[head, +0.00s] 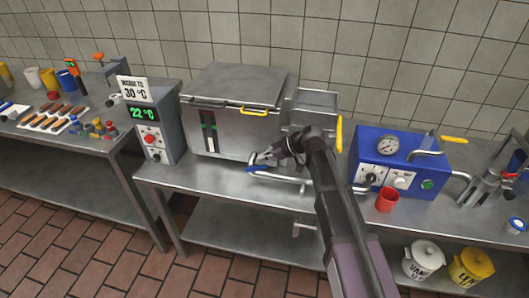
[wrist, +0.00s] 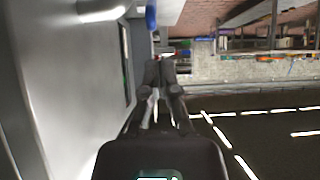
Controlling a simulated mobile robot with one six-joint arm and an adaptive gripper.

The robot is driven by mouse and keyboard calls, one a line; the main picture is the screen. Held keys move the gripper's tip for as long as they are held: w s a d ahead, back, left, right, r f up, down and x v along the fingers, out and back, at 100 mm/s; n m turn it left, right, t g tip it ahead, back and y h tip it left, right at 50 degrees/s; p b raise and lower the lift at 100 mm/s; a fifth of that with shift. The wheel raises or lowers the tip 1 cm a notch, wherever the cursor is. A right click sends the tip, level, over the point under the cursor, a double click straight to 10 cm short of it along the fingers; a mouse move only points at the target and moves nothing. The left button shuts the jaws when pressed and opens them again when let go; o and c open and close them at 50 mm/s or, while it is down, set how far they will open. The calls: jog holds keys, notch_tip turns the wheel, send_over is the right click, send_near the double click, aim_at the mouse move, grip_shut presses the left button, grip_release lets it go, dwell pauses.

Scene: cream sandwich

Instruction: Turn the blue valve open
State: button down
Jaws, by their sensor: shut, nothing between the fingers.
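The blue valve handle (head: 257,169) sits low at the front of the steel vat (head: 235,135), beside a pipe that runs right along the bench. A blue piece of it also shows at the top of the wrist view (wrist: 151,17). My gripper (head: 262,158) is just above the blue handle and partly covers it. I cannot tell whether they touch. In the wrist view my gripper (wrist: 160,62) has its fingers together with nothing held, and the blue piece lies beyond the tips.
A control box (head: 167,128) reading 22 °C stands left of the vat under a 30 °C sign (head: 135,91). A blue machine (head: 400,160) and a red cup (head: 387,200) are on the right. Two lidded buckets stand below. The left table (head: 60,115) holds small items.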

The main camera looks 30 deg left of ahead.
aim_at(263, 165)
jog(key=w+d+r+t+h+p, duration=0.1)
jog(key=d+r+h+p, duration=0.3)
jog(key=r+p, duration=0.5)
jog(key=shift+w+r+t+p, duration=0.3)
jog(key=shift+p, duration=1.95)
jog(key=shift+f, duration=0.2)
jog(key=b+x, duration=0.9)
jog(key=x, duration=0.1)
jog(key=shift+d+f, duration=0.2)
jog(key=shift+f, duration=0.05)
jog(key=shift+w+d+f+b, duration=0.1)
jog(key=shift+d+f+b, duration=0.15)
jog(key=shift+f+b, duration=0.65)
jog(key=shift+w+d+f+b, duration=0.1)
jog(key=shift+d+f+b, duration=0.2)
jog(key=shift+f+b, duration=0.55)
jog(key=shift+a, duration=0.1)
